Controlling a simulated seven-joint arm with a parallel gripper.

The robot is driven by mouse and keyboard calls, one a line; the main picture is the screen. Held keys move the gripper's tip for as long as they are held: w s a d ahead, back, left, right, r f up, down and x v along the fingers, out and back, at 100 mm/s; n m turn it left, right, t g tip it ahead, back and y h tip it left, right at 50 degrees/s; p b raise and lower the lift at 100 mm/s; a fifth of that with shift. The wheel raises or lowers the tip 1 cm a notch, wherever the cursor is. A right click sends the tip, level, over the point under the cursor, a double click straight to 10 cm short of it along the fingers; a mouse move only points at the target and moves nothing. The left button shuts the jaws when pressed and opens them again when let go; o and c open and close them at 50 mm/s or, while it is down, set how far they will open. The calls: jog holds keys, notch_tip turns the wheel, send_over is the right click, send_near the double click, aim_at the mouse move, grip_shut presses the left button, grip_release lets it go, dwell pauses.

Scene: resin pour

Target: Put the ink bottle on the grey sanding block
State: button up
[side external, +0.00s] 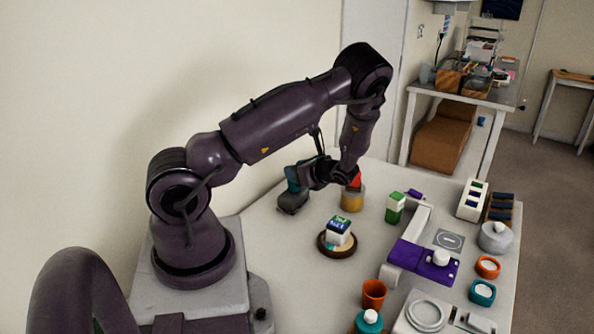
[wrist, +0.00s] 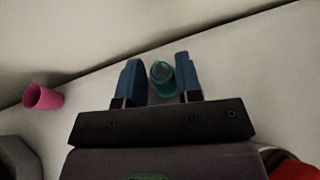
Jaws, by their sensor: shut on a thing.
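My gripper (wrist: 162,82) is shut on a teal, see-through bottle, the ink bottle (wrist: 162,76), which stands between the two blue fingers in the wrist view. In the side external view my gripper (side external: 293,180) is at the far left of the table, and the bottle is hard to tell from the fingers there. A dark grey block (side external: 292,204), which looks like the grey sanding block, shows just below the fingers. I cannot tell whether the bottle touches it.
A yellow can (side external: 352,199) with a red thing on top stands right of my gripper. A pink cup (wrist: 43,97) is left in the wrist view. Stacked blocks (side external: 339,230) sit on a round brown base nearer the camera. A purple tray (side external: 420,262) and several small items fill the right side.

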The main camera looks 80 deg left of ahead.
jog(key=shift+f, duration=0.15)
jog(key=o, duration=0.9)
jog(key=shift+o, duration=0.2)
jog(key=shift+r, duration=0.2)
jog(key=v, duration=1.1)
jog(key=s+d+r+n+t+h, duration=0.4)
jog(key=d+r+n+t+h, duration=0.1)
jog(key=d+r, duration=0.6)
jog(key=s+d+r+n+t+h, duration=0.4)
jog(key=d+r+n+t+h, duration=0.2)
jog(key=d+r, duration=0.4)
jog(key=d+t, duration=0.1)
jog(key=d, duration=0.3)
jog(key=shift+s+d+r+n+t+h, duration=0.15)
jog(key=shift+s+r+n+t+h, duration=0.15)
jog(key=shift+s+r+t, duration=0.1)
